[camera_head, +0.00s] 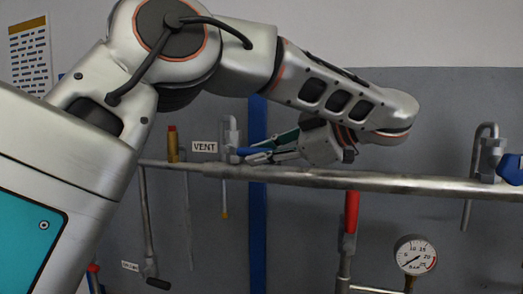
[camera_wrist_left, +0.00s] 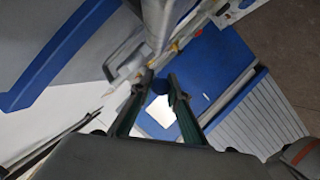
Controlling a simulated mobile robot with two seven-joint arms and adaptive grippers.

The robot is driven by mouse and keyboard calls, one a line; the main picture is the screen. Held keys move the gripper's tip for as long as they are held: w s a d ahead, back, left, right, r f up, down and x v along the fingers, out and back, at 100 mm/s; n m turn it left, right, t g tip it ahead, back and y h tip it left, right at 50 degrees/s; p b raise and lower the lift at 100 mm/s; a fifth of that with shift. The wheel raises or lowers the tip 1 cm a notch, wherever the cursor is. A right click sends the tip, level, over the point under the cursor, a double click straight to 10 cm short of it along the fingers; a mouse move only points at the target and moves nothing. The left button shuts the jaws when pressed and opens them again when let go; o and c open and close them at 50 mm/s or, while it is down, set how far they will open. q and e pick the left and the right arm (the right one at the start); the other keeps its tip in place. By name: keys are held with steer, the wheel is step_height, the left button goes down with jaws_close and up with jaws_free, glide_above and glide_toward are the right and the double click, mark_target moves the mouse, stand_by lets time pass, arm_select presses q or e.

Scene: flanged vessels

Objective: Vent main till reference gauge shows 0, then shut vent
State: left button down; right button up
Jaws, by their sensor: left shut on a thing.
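The VENT label (camera_head: 204,147) is on the wall beside a grey vent valve (camera_head: 231,140) on the horizontal main pipe (camera_head: 400,184). My left gripper (camera_head: 252,155) reaches this valve from the right and is shut on its blue handle. In the left wrist view the blue handle (camera_wrist_left: 160,86) shows as a dark blue round end between the fingertips (camera_wrist_left: 158,80). A round gauge (camera_head: 415,256) marked in bar stands at the lower right. Its needle points to the lower left, near the low end; the exact reading is too small to tell. My right gripper is out of view.
A red handle (camera_head: 351,210) stands on a pipe below the main. Another valve with a blue handle (camera_head: 510,170) is at the right edge. A brass fitting (camera_head: 172,143) stands left of the label. A black-handled pipe (camera_head: 157,283) hangs at the lower left.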

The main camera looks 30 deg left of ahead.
arm_select(q)
steer(key=shift+f, duration=0.1)
steer(key=c, duration=1.9)
jaws_free()
step_height(320, 180, up, 9)
steer(key=shift+f, duration=0.1)
steer(key=shift+r, duration=0.65)
